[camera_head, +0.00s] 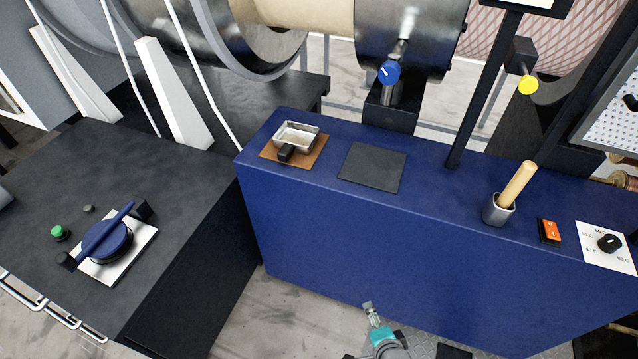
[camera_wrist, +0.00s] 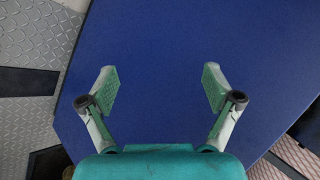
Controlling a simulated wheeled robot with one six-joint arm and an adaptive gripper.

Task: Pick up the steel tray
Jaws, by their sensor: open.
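The steel tray (camera_head: 297,136) is a small shallow rectangular metal pan with a dark handle (camera_head: 285,153) at its front. It rests on a brown square mat (camera_head: 313,153) at the left end of the blue bench top. My gripper (camera_head: 369,308) is low in front of the blue bench, below and to the right of the tray, and well apart from it. In the wrist view my gripper (camera_wrist: 160,88) is open, with nothing between its green-padded fingers and the blue bench face beyond. The tray is not in the wrist view.
A dark square mat (camera_head: 373,167) lies right of the tray. A blue-knobbed valve (camera_head: 389,73) and a black post (camera_head: 484,90) stand behind. A metal cup with a wooden handle (camera_head: 498,209), an orange switch (camera_head: 549,231) and a dial (camera_head: 609,243) are farther right.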

